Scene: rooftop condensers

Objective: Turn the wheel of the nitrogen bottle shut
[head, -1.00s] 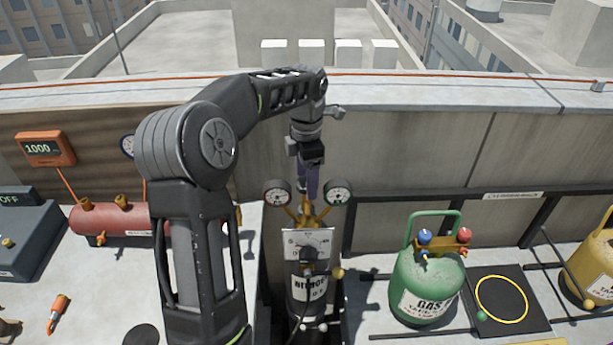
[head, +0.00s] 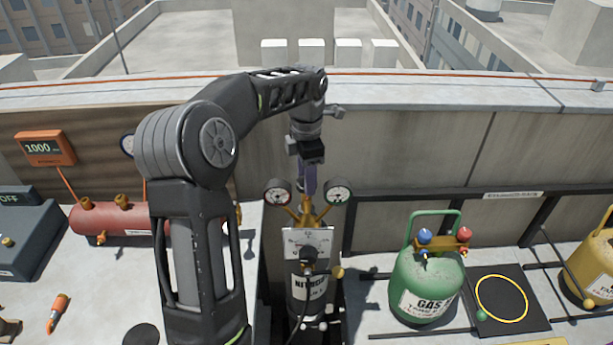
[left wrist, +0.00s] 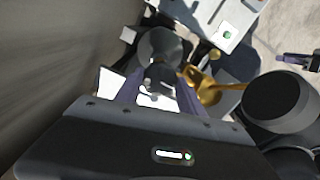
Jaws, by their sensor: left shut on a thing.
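The nitrogen bottle (head: 308,288) stands upright, dark grey with a white label, in the middle of the head view. A brass manifold (head: 311,211) with two round gauges sits above it. My left gripper (head: 310,194) points down at the top of the bottle, behind the manifold, and is shut on the wheel. The wheel is hidden in the head view by the fingers and brass fitting. In the left wrist view a dark grey part (left wrist: 158,78) lies between the purple fingers; its outline is hard to make out.
A green gas bottle (head: 427,285) stands to the right, beside a black mat (head: 522,318) with a yellow ring. A red tank (head: 115,220) and an orange display (head: 45,149) are at left. The parapet wall (head: 420,155) rises close behind the left gripper.

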